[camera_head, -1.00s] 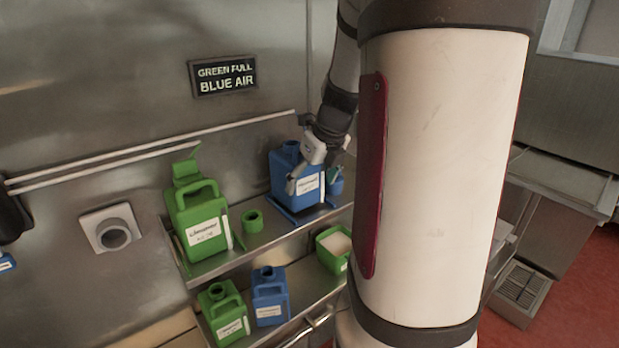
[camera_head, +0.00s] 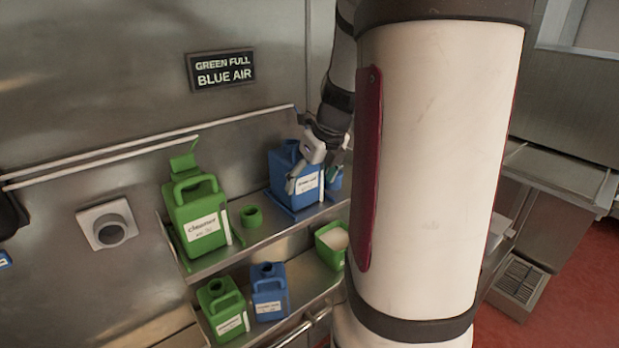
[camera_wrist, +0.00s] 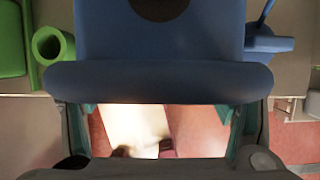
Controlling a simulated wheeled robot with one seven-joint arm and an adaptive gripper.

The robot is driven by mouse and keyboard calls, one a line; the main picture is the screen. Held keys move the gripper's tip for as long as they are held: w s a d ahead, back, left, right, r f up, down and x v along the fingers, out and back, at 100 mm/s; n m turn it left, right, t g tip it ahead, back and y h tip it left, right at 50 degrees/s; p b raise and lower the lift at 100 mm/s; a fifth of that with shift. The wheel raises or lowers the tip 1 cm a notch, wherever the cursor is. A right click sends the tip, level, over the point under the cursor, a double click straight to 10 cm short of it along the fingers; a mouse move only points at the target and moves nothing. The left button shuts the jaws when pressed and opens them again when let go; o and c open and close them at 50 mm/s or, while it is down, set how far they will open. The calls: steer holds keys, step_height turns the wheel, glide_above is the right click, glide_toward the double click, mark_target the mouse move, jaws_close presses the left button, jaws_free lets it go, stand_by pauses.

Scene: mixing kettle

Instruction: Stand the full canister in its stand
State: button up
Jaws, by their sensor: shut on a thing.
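A large blue canister (camera_head: 307,179) with a white label stands upright on the upper shelf, at a blue stand (camera_head: 295,211); whether it is fully seated I cannot tell. My gripper (camera_head: 301,181) is at its handle side, shut on it. In the wrist view, the canister's blue handle (camera_wrist: 160,82) lies across between my gripper's fingers (camera_wrist: 160,112). A large green canister (camera_head: 200,220) with a white label stands to the left on the same shelf. A sign (camera_head: 222,72) on the wall reads "GREEN FULL, BLUE AIR".
A green ring-like cap (camera_head: 251,217) sits between the large canisters. On the lower shelf are a smaller green canister (camera_head: 222,306), a smaller blue one (camera_head: 268,291) and an open green container (camera_head: 331,244) with pale contents. Rails run along the wall behind.

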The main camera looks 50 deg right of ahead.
steer(key=shift+r, duration=0.1)
steer(key=o, duration=2)
steer(key=shift+c, duration=0.2)
steer(key=c, duration=0.4)
steer(key=p+v, duration=0.3)
steer(key=v, duration=0.3)
steer(key=shift+s+r+p, duration=0.25)
steer(key=shift+r+p, duration=0.05)
steer(key=shift+r, duration=0.1)
